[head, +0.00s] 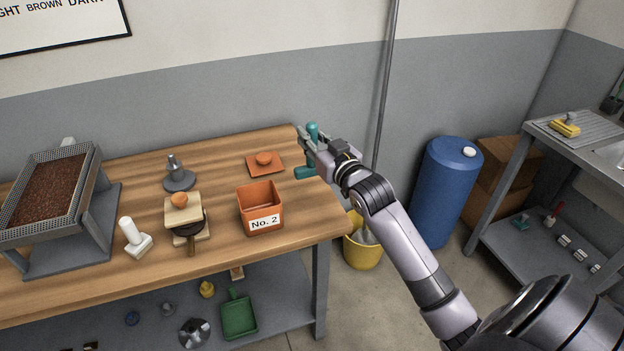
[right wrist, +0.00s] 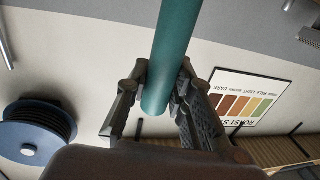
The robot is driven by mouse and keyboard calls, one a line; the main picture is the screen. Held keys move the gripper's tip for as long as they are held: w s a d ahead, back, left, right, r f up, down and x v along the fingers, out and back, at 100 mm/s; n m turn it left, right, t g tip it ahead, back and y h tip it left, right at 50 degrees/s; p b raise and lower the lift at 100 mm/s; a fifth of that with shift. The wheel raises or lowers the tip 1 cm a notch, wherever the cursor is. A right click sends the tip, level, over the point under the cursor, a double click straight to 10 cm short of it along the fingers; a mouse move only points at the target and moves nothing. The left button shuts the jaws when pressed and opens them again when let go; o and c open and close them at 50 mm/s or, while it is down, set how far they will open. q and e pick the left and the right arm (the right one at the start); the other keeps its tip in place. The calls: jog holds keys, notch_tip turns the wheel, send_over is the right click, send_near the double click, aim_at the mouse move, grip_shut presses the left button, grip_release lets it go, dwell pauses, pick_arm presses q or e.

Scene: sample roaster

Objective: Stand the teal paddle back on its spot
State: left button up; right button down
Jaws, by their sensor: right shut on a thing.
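The teal paddle (head: 306,172) is at the back right corner of the wooden table, roughly upright, with its handle top (head: 313,128) above my right gripper (head: 307,144). My right gripper is shut on the handle and hides its middle. I cannot tell whether the paddle's foot touches the table. In the right wrist view, the teal handle (right wrist: 176,50) runs between the two fingers of my right gripper (right wrist: 160,98). My left gripper is not in view. No marked spot for the paddle can be made out.
An orange square lid (head: 265,170) with a knob and an orange box labelled No. 2 (head: 262,222) stand left of the paddle. A grey weight-like piece (head: 179,181), a white-handled stamp (head: 135,243) and a tray of beans (head: 52,190) are further left. A blue drum (head: 446,195) stands right.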

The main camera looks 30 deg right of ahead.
aim_at(312, 175)
notch_tip(312, 175, down, 11)
jog(key=shift+f, duration=0.15)
dwell(0.4)
jog(key=c, duration=1.4)
grip_release()
jog(key=s+b, duration=0.1)
jog(key=s, duration=1.1)
jog(key=shift+a, duration=0.45)
